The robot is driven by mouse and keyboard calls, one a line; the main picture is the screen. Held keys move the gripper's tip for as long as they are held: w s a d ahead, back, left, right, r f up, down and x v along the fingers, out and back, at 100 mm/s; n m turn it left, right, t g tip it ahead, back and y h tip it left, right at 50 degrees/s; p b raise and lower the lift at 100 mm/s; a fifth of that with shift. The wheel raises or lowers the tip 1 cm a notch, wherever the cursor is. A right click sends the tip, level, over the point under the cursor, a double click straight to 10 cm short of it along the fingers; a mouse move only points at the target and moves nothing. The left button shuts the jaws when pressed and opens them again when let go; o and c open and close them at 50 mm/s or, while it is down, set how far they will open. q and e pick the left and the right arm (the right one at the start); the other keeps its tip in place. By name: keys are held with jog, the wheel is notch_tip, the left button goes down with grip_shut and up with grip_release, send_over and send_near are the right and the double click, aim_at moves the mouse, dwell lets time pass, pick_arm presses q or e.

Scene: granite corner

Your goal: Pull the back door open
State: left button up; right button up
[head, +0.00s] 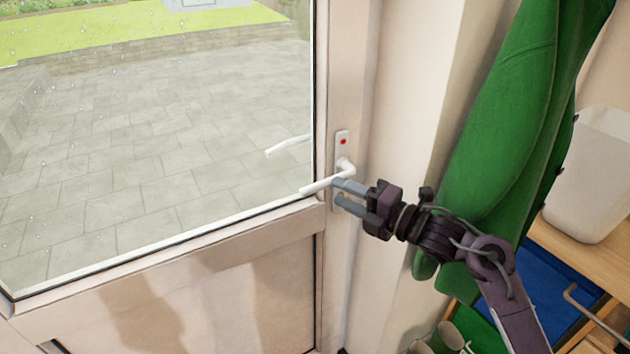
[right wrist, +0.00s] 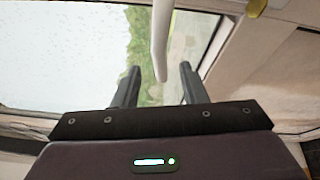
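The back door (head: 170,275) has a cream frame with a large glass pane above and a solid panel below; it looks closed. Its white lever handle (head: 322,184) points left from a plate (head: 342,150) with a red dot. My right gripper (head: 336,190) is open at the handle, its fingers pointing left. In the right wrist view the handle (right wrist: 161,45) reaches down between the two spread fingers (right wrist: 158,78). I cannot tell whether either finger touches it. The outer handle (head: 288,146) shows through the glass. My left gripper is out of view.
A green coat (head: 500,130) hangs on the right, close to my right arm. Behind it are a wooden shelf (head: 560,243) with a white bin (head: 588,180) and a blue tray or box (head: 560,280). Paving (head: 150,150) lies beyond the glass.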

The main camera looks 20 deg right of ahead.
aim_at(327, 187)
jog(key=p+x, duration=0.2)
jog(key=x, duration=0.5)
jog(key=shift+w+a, duration=0.25)
grip_shut()
jog(key=shift+f, duration=0.1)
